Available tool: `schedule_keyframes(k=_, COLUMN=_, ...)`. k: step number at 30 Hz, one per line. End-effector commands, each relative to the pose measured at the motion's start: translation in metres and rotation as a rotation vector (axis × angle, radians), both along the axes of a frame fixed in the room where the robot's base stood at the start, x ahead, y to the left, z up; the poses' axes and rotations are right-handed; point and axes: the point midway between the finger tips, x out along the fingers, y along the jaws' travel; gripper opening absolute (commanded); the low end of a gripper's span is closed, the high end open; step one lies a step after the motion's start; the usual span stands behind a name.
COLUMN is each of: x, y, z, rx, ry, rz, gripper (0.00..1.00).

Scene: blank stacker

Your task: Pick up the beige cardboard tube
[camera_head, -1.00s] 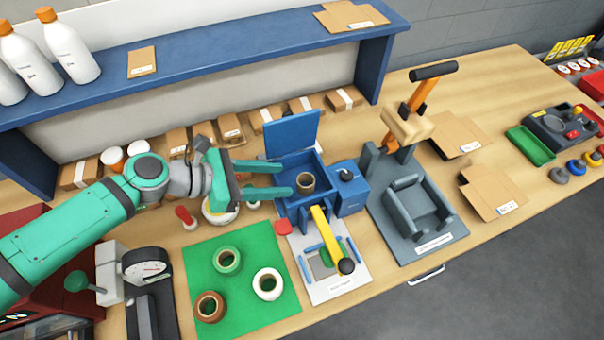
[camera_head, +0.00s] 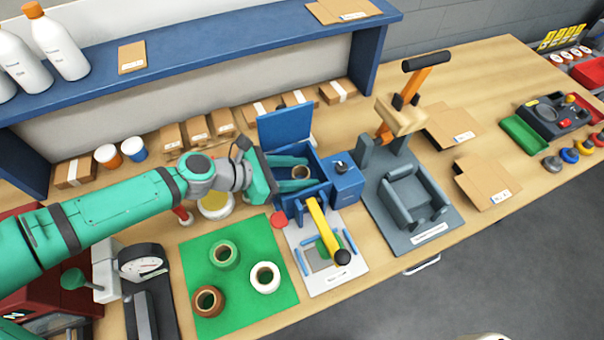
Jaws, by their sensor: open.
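The beige cardboard tube (camera_head: 300,172) stands inside the open blue box (camera_head: 318,201), with its round open top showing. My gripper (camera_head: 304,172) is open and reaches into the box from the left. Its two teal fingers point at the tube, and their tips are at or beside it. I cannot tell whether they touch it. The tube's lower part is hidden by the fingers and the box wall.
The box's blue lid (camera_head: 285,124) stands up behind. A yellow lever (camera_head: 322,222) with a black knob is in front. A green mat (camera_head: 240,299) holds green, white and brown rings. A grey fixture (camera_head: 440,232) stands at right. Cardboard boxes (camera_head: 196,130) line the back.

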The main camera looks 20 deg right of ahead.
Motion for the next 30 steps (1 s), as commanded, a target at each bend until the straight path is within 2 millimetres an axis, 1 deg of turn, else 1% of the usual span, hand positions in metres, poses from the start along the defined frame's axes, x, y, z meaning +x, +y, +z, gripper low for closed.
schedule_keyframes(k=5, x=0.001, y=0.003, z=0.0, rx=0.0, ry=0.0, rz=0.007, gripper=0.44)
schedule_keyframes(k=8, x=0.002, y=0.006, z=0.0, rx=0.0, ry=0.0, rz=0.01, gripper=0.23)
schedule_keyframes(k=9, x=0.002, y=0.006, z=0.0, rx=0.0, ry=0.0, rz=0.011, gripper=0.13)
schedule_keyframes(k=18, x=0.001, y=0.002, z=0.001, rx=0.0, ry=0.0, rz=0.002, gripper=0.13)
schedule_keyframes(k=22, x=0.0, y=0.0, z=0.005, rx=0.0, ry=-0.002, rz=-0.001, gripper=0.13)
schedule_keyframes(k=26, x=0.0, y=0.0, z=0.015, rx=0.0, ry=-0.002, rz=-0.002, gripper=0.13)
schedule_keyframes(k=30, x=-0.001, y=-0.001, z=0.034, rx=0.0, ry=-0.004, rz=-0.003, gripper=0.13)
